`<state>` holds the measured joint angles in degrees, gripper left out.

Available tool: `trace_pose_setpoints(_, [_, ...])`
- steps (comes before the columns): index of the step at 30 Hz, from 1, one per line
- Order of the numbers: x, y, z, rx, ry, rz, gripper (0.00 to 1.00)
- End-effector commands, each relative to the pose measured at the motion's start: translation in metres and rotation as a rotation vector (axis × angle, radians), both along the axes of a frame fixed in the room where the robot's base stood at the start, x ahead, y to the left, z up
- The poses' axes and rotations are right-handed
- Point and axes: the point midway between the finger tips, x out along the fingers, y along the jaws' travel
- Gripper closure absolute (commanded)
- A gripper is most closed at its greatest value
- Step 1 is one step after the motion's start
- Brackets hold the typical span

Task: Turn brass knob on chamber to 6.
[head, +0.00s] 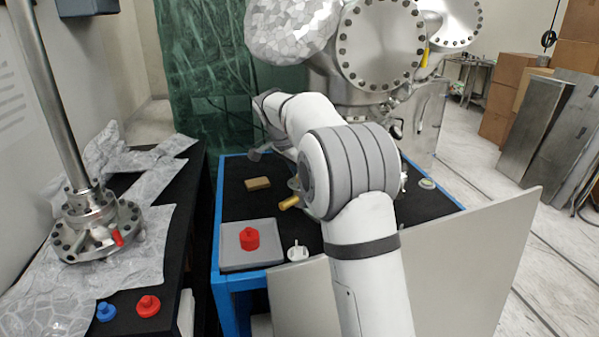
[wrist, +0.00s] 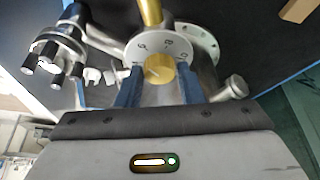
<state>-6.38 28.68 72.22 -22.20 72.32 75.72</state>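In the wrist view a brass knob (wrist: 158,72) sits at the centre of a round pale dial (wrist: 150,48) with dark numerals, too small to read surely. My gripper (wrist: 158,84) has its two blue fingers on either side of the knob. Little or no gap shows, and I cannot tell whether they press on it. A brass rod (wrist: 150,12) stands out beyond the dial. The dial is on a steel fitting with a flange (wrist: 202,42). In the head view my arm hides the knob and dial; a brass cylinder (head: 289,203) shows beside my elbow.
The blue-edged black table (head: 300,228) holds a tan block (head: 257,183) and a grey tray (head: 253,258) with a red knobbed part (head: 250,239). A large steel chamber (head: 380,45) stands behind. Left is a bench with a steel column (head: 55,90). A pale panel (head: 450,265) leans in front.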

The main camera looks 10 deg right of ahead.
Motion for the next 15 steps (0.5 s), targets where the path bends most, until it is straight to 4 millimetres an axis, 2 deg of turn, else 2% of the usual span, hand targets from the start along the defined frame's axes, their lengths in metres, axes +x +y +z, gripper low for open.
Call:
trace_pose_setpoints(1, [0.0000,0.0000,0.0001,0.000,0.000,0.000,0.62])
trace_pose_setpoints(6, [-0.0001,0.0000,0.0000,0.000,0.000,0.001,0.48])
trace_pose_setpoints(15, [-0.0007,0.0012,0.0032,0.000,0.000,0.001,0.48])
